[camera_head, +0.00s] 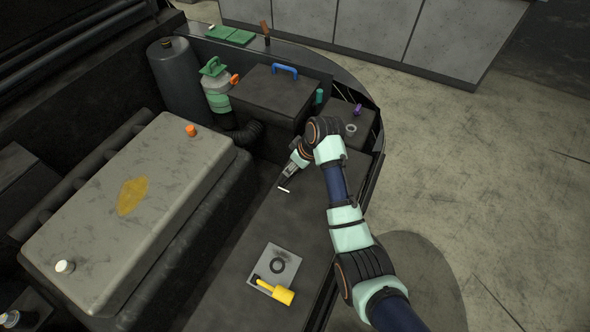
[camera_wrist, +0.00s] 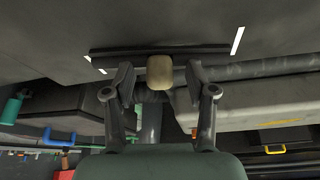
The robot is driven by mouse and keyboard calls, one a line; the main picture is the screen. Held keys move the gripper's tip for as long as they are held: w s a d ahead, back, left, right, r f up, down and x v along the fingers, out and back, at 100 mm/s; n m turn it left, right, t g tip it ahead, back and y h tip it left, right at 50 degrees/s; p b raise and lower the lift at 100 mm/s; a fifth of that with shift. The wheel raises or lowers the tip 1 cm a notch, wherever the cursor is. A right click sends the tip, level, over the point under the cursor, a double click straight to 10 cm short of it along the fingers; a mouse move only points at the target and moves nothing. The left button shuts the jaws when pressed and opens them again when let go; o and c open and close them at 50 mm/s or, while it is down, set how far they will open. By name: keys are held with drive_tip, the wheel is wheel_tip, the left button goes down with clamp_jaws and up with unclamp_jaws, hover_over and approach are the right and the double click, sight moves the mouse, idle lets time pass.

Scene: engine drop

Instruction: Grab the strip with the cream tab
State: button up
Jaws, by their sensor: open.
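The strip (camera_wrist: 215,47) is a dark bar lying across the upper middle of the wrist view, beside a dark flat surface. Its cream tab (camera_wrist: 160,72) is a rounded block at the strip's middle, on the edge facing me. My gripper (camera_wrist: 161,78) is open, with one finger on each side of the tab. Gaps show between the fingers and the tab. In the head view my gripper (camera_head: 284,181) is low by the dark ledge, left of my arm. I cannot make out the strip or tab there.
White marks (camera_wrist: 237,40) flank the strip; one white mark (camera_head: 284,190) shows beside my gripper. The grey engine cover (camera_head: 150,200) is left. A dark box with a blue handle (camera_head: 285,70) stands behind. A grey plate (camera_head: 272,268) with a yellow-handled tool (camera_head: 282,295) lies in front.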

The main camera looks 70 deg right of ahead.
drive_tip(key=c, duration=0.9)
wheel_tip(320, 180, up, 20)
drive_tip(key=p, duration=0.6)
drive_tip(key=shift+r+p, duration=0.1)
drive_tip(key=shift+p, duration=0.2)
